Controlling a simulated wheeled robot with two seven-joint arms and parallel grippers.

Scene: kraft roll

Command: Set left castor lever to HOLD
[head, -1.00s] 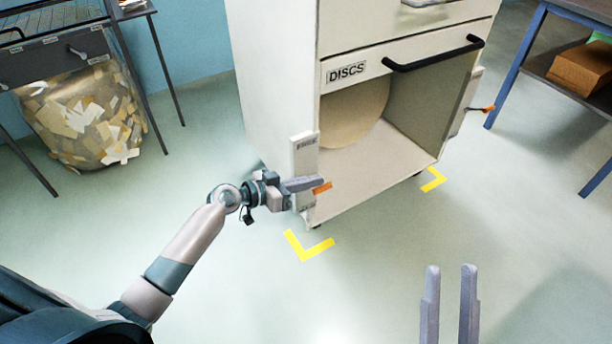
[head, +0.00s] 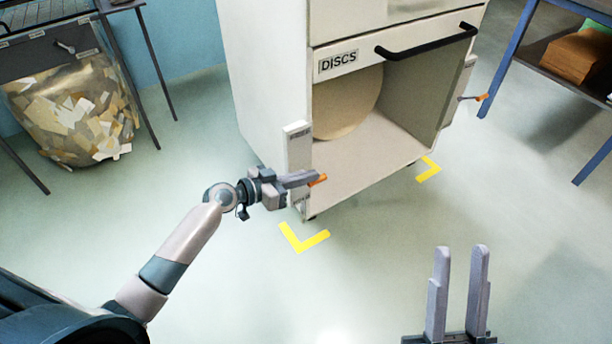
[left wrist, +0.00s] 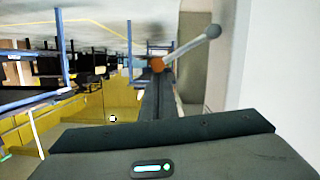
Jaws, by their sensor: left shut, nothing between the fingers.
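The left castor lever (head: 318,180) shows as an orange tip low on the front left corner of the white cabinet (head: 270,90). In the left wrist view it is a grey rod (left wrist: 188,47) with an orange end and a grey ball end. My left gripper (head: 316,178) is shut and empty, with its fingertips right at the orange tip. Whether they touch cannot be told. The fingers hide part of the lever. A pale upright plate (head: 298,150) stands above it; its lettering is too small to read. My right gripper (head: 461,250) is open and empty, away from the cabinet.
Yellow corner marks (head: 304,238) lie on the floor by the cabinet's front corners. A second orange-tipped lever (head: 482,98) is on its right side. A black handle (head: 428,42) juts out above the open DISCS bay. A scrap-filled bin (head: 75,110) stands at left. The front floor is clear.

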